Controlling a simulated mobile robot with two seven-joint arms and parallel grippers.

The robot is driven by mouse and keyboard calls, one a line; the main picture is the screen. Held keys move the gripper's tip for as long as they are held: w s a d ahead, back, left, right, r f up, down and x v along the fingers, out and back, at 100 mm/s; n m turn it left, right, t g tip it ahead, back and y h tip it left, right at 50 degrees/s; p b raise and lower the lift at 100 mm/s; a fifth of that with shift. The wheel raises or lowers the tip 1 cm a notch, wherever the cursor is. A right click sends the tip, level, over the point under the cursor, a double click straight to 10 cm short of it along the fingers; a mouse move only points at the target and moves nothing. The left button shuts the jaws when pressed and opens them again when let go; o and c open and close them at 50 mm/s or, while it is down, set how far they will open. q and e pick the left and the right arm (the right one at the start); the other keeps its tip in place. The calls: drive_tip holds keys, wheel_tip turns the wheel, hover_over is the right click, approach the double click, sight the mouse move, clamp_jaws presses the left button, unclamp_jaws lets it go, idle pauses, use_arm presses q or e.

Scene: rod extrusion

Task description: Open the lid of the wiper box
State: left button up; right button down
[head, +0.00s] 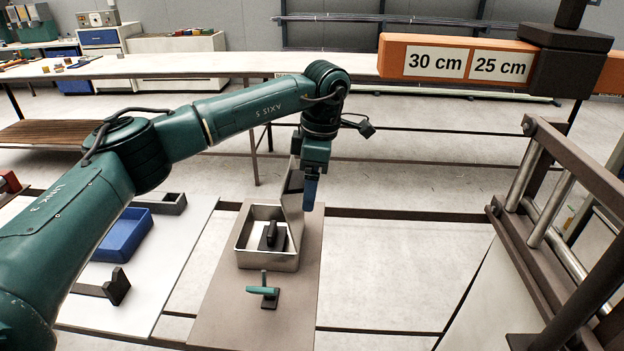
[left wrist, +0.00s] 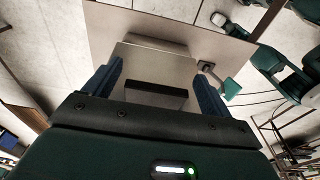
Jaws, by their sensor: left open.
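The wiper box (head: 268,263) is a shallow metal box on a brown board. Its lid (head: 293,200) stands raised, roughly upright, along the box's right side. The box is uncovered, and a black wiper block (head: 274,236) lies inside on a pale surface. My left gripper (head: 310,192) points down at the outer right side of the raised lid; contact is unclear. In the left wrist view my left gripper (left wrist: 158,70) has its blue fingers wide apart, with a pale metal panel and a dark bar (left wrist: 155,95) between them. My right gripper is out of view.
A teal-handled clamp (head: 263,290) stands on the board in front of the box. A blue tray (head: 125,234) and dark brackets lie on the white table to the left. A metal frame (head: 560,220) and an orange beam (head: 450,62) labelled 30 cm and 25 cm occupy the right.

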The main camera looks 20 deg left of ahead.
use_arm(q)
drive_tip(key=shift+r, duration=0.2)
wheel_tip(320, 180, up, 13)
drive_tip(key=d+b, duration=0.1)
drive_tip(key=shift+w+d, duration=0.2)
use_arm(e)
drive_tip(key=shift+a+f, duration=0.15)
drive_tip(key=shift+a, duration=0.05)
use_arm(q)
drive_tip(key=shift+s+f, duration=0.1)
drive_tip(key=shift+f, duration=0.05)
